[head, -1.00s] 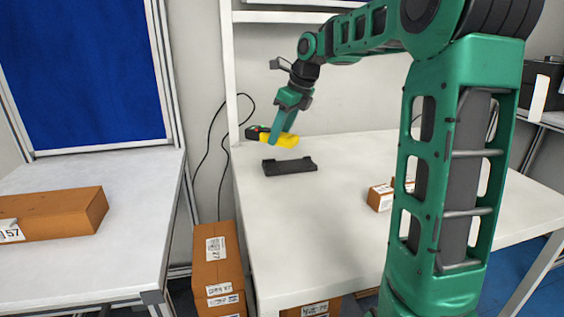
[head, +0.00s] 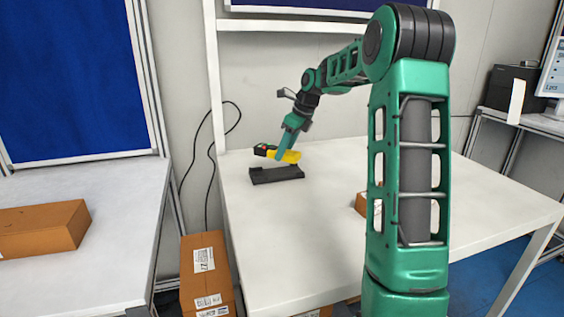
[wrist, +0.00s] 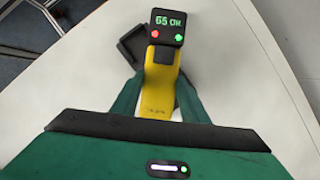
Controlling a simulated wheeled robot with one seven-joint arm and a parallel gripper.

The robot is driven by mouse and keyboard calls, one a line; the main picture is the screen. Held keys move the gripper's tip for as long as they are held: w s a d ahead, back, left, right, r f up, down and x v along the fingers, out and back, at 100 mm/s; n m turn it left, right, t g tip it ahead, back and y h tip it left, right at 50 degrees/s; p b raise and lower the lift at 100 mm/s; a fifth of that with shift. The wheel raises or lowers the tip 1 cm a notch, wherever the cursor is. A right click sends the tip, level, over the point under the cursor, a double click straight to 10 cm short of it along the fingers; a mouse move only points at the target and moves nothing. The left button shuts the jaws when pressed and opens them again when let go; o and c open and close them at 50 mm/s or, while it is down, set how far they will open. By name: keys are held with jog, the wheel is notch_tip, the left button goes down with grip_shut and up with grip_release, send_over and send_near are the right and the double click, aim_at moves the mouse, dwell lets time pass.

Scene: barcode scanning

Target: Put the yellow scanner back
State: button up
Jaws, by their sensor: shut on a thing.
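The yellow scanner (head: 290,157) has a dark head with a small lit display. My gripper (head: 283,155) is shut on its yellow body, just above the black holder (head: 277,175) on the white table. In the wrist view the scanner (wrist: 159,85) lies between my fingers, its display with green text and a red and a green light facing the camera. Part of the dark holder (wrist: 132,45) shows beside and behind the scanner there. The scanner hides the rest of the holder, and I cannot tell whether they touch.
The white table (head: 270,225) is mostly clear in front of the holder. A small brown box (head: 361,204) stands partly hidden behind my arm. Brown boxes (head: 207,270) stand on the floor left of the table. Another box (head: 45,228) lies on the left table.

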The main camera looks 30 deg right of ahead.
aim_at(285, 161)
jog(key=shift+f, duration=1.75)
jog(key=shift+f, duration=0.5)
jog(key=o, duration=1.2)
jog(key=shift+o, duration=0.2)
